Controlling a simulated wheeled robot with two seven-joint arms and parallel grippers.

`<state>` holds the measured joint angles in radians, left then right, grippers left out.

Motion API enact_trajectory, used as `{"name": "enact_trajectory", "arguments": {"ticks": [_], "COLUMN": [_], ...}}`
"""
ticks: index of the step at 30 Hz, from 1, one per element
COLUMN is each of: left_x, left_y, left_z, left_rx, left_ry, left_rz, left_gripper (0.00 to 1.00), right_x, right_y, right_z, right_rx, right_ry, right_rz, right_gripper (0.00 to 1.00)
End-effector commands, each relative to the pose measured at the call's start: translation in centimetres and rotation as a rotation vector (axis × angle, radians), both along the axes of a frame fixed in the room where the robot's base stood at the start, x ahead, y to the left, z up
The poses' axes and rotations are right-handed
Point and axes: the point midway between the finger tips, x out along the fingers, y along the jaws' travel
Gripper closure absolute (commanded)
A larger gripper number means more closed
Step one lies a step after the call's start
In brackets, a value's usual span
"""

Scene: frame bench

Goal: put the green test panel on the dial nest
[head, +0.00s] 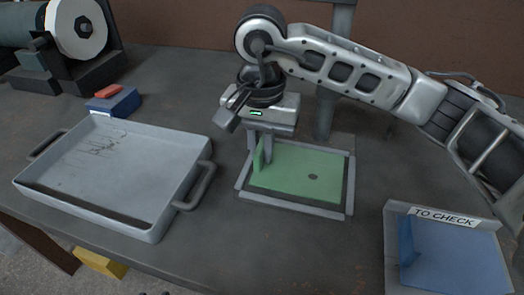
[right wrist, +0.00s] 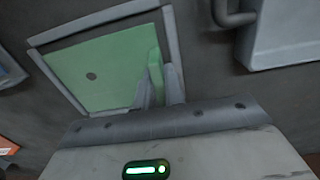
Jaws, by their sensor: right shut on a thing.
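The green test panel (head: 305,172) is a flat plate with a round dark spot and an upright tab at its left end. It lies within the outline of a grey rectangular frame (head: 350,190), which I take to be the dial nest; I cannot tell whether it rests fully on the base. My right gripper (head: 264,152) points down at the tab and is shut on it. In the right wrist view the fingers (right wrist: 158,82) straddle the tab of the green panel (right wrist: 95,72), inside the frame (right wrist: 95,20). My left gripper is not in view.
A grey handled tray (head: 110,175) is at left, with a blue block (head: 118,103) behind it. A tray marked "TO CHECK" (head: 395,235) holds a blue panel (head: 455,265) at front right. A grey post (head: 340,30) stands behind the frame. A bench grinder (head: 75,30) is back left.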

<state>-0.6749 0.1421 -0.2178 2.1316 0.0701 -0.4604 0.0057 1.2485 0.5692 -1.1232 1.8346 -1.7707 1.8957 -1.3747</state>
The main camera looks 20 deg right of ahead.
Motion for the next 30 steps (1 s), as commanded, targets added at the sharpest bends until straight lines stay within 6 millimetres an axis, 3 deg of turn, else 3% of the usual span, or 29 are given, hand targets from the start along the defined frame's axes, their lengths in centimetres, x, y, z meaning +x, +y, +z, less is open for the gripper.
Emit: {"name": "enact_trajectory", "arguments": {"ticks": [11,12,14,23,26,30], "left_x": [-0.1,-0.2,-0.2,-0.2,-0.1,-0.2], "left_y": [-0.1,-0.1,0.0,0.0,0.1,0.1], "left_z": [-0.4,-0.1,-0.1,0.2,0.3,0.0], "left_rx": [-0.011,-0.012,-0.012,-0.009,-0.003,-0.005], "left_ry": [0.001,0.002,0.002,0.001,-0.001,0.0], "left_rz": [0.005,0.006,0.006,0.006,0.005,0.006], "left_gripper": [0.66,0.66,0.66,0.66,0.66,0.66], "right_x": [0.0,0.0,0.0,0.0,0.1,0.1], "right_y": [0.1,0.0,0.1,0.0,0.1,0.1], "right_z": [-0.5,-0.3,-0.2,0.0,0.8,3.2], "right_rx": [0.001,0.001,0.001,0.001,0.002,0.003], "right_ry": [-0.003,-0.003,-0.002,-0.002,-0.005,-0.007], "right_rz": [0.001,0.001,0.001,0.001,0.001,0.002], "right_gripper": [1.0,0.78,0.68,0.68,0.68,0.68]}}
